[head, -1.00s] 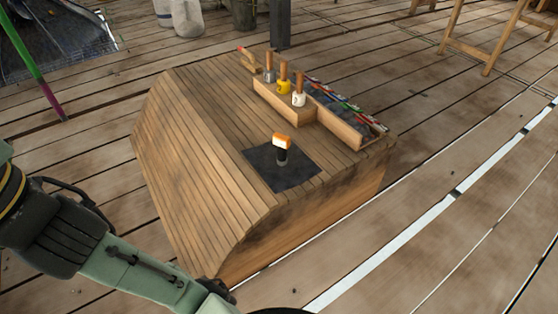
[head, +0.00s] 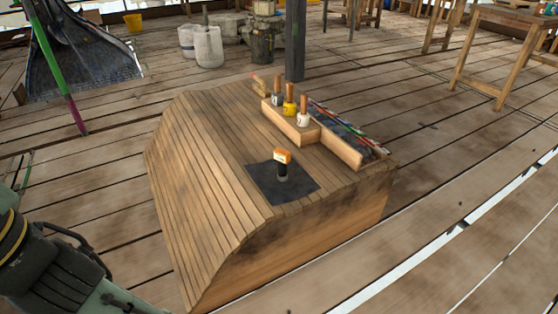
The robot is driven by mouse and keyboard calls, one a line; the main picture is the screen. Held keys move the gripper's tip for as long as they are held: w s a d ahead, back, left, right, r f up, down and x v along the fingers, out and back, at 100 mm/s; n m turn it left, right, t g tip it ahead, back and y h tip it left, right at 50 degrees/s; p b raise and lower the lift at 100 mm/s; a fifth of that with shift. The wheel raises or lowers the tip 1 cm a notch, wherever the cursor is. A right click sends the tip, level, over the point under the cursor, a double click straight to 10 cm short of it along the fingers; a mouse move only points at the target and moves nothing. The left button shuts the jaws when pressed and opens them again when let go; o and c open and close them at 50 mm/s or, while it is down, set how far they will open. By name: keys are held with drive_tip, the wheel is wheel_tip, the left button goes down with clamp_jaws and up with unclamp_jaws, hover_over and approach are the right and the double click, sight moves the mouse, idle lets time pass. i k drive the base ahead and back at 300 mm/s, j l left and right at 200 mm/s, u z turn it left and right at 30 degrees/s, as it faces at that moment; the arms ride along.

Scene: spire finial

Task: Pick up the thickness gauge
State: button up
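A small orange-and-white block stands on a short dark post on the wooden bench; I take it for the thickness gauge (head: 282,156). It stands upright on a dark square mat (head: 262,185) near the bench's front edge. It is too small to make out detail. Part of my green arm shows at the lower left, well apart from the gauge. My gripper is outside the picture.
The curved slatted wooden bench (head: 215,165) stands on a plank floor. A wooden holder (head: 290,124) with three wooden-handled tools and a tray of coloured sticks (head: 345,133) lie behind the mat. A dark post (head: 295,40) rises behind the bench.

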sight(282, 157)
drive_tip(key=i+l+u, duration=0.2)
drive_tip(key=i+l, duration=0.2)
drive_tip(key=i, duration=0.25)
drive_tip(key=i+l+u, duration=0.2)
drive_tip(key=i+l, duration=0.3)
drive_tip(key=i, duration=0.15)
